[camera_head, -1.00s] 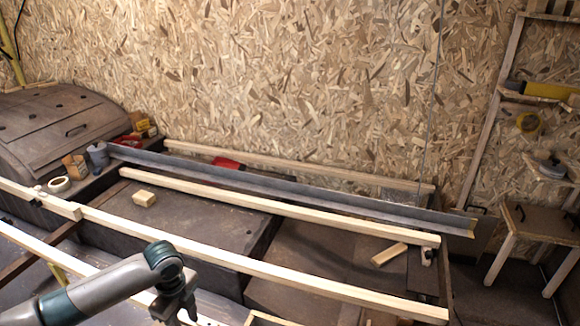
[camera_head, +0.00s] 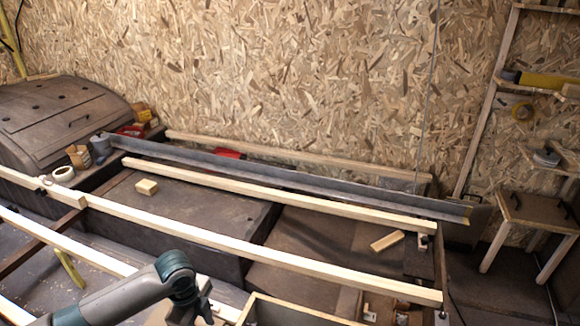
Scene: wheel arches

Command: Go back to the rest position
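My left arm comes in from the lower left. Its wrist joint shows at the bottom, and its gripper (camera_head: 188,312) points down, partly cut off by the lower edge; I cannot see its fingertips clearly. It is in front of the long wooden beams. No held object is visible at it. My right gripper is not in view.
Long wooden beams (camera_head: 270,258) and a grey metal profile (camera_head: 290,180) span the dark wheel arches (camera_head: 205,215). Wood blocks (camera_head: 147,187) (camera_head: 387,241) lie between them. A tape roll (camera_head: 62,174) is at left. A small wooden table (camera_head: 537,212) and shelves stand right.

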